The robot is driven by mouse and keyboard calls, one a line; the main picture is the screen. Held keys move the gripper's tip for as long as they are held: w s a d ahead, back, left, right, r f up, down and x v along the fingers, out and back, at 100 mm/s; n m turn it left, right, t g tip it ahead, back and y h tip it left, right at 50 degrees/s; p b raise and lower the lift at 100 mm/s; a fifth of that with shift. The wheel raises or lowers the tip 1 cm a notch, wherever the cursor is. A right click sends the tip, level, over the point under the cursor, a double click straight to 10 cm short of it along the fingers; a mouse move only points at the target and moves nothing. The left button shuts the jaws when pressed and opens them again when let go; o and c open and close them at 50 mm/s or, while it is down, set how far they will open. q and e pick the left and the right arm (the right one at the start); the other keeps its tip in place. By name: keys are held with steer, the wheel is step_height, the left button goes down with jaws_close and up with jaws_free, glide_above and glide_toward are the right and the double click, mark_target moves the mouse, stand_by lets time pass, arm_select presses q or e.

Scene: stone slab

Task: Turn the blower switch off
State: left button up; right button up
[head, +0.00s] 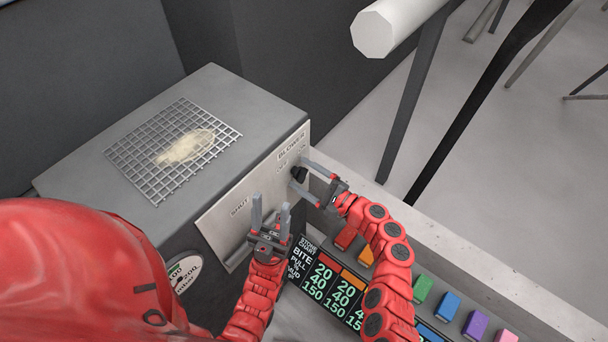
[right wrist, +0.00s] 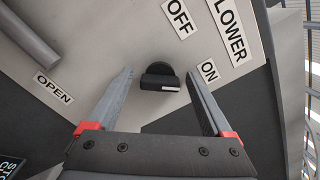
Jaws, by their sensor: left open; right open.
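The blower switch is a black knob (head: 298,174) on the light metal panel of a grey box. In the right wrist view the knob (right wrist: 160,78) has a crossbar with a white mark at its right end, on the side towards the ON label (right wrist: 208,71). The OFF label (right wrist: 179,17) is above it. My right gripper (head: 307,180) is open, with one finger on each side of the knob; the wrist view shows gaps between knob and fingers. My left gripper (head: 270,208) is open and empty in front of the panel, left of the knob.
A wire grid (head: 172,150) with a pale translucent shape lies on the box top. The panel also has a SHUT label (head: 240,207) and an OPEN label (right wrist: 53,88). A stone chart (head: 325,285) and coloured blocks (head: 448,305) are below right, beside a stone ledge (head: 480,270).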

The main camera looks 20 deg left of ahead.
jaws_close()
steer(key=shift+f+n+b, duration=0.2)
steer(key=shift+n+b, duration=0.1)
steer(key=shift+b, duration=0.25)
steer(key=n+b, duration=1.3)
steer(key=b, duration=0.9)
steer(key=shift+f+n, duration=0.15)
steer(key=shift+n, duration=0.25)
steer(key=shift+r+n+b, duration=0.2)
steer(key=shift+n+b, duration=0.7)
steer(key=shift+b, duration=0.5)
jaws_free()
steer(key=shift+r, duration=0.1)
